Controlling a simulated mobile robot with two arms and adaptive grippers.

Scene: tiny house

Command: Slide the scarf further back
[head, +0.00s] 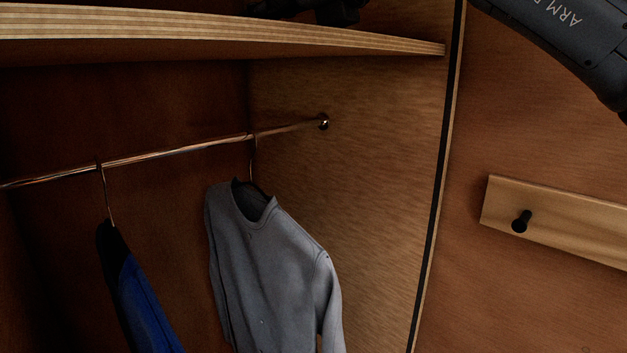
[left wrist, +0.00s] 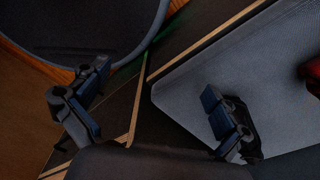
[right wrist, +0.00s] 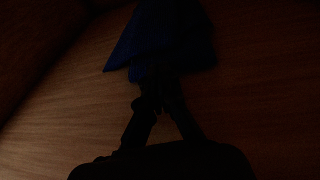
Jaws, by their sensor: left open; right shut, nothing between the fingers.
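A dark blue folded cloth (right wrist: 165,38), which looks like the scarf, lies on a wooden surface in the dim right wrist view. Its pointed corner is to the left. My right gripper (right wrist: 158,100) is shut with nothing in it, its tips close to the cloth's near edge; I cannot tell whether they touch it. In the head view, dark parts (head: 338,12) that look like my right gripper show above the upper shelf (head: 200,32). The scarf cannot be made out there. My left gripper (left wrist: 154,85) is open and empty, away from the shelf.
Below the shelf, a grey sweater (head: 262,265) and a blue and black garment (head: 138,295) hang from a metal rail (head: 190,147). A peg board (head: 560,220) is on the right wall. The left wrist view shows a grey padded surface (left wrist: 260,75).

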